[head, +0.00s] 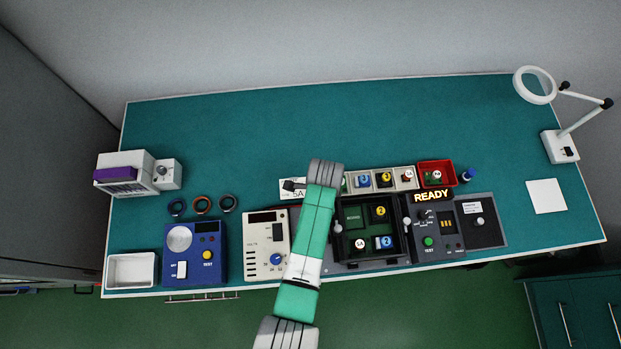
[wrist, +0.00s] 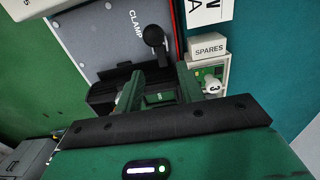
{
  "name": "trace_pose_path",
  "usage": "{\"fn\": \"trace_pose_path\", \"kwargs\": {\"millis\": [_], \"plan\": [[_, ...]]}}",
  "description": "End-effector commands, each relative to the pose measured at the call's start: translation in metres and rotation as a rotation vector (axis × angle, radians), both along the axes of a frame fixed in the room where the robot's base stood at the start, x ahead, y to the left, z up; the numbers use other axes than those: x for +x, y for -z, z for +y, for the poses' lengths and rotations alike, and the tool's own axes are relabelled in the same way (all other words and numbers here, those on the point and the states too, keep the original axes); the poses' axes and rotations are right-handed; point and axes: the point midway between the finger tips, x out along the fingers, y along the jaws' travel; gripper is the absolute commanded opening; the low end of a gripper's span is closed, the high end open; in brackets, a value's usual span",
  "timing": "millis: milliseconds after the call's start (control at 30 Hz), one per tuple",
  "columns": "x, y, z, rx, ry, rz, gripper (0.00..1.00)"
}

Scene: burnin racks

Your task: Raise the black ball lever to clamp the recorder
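The black ball lever (wrist: 153,36) shows in the wrist view, with its dark stem running down the picture toward the gap between my fingers. It stands over a grey panel (wrist: 97,40) marked CLAMP. My gripper (wrist: 160,72) is open, with its two green fingers apart. The ball is beyond the fingertips, and I see no finger touching it. A black block (wrist: 108,84) sits beside the left finger; I cannot tell whether it is the recorder. In the head view my arm covers the lever, and my fingers cannot be made out.
A white SPARES box (wrist: 208,46) and a tray with a green board (wrist: 212,78) stand close to the right finger. In the head view, a black test fixture (head: 371,262) with a READY panel (head: 432,222) lies right of my arm. The back of the bench (head: 290,125) is clear.

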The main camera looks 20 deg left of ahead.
Motion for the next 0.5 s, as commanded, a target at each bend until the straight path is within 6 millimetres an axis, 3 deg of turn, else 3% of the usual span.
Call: {"fn": "trace_pose_path", "kwargs": {"millis": [33,500], "plan": [[0.000,-0.010,0.000,0.000,0.000,0.000,0.38],[0.000,-0.053,0.000,0.000,0.000,0.000,0.38]]}}
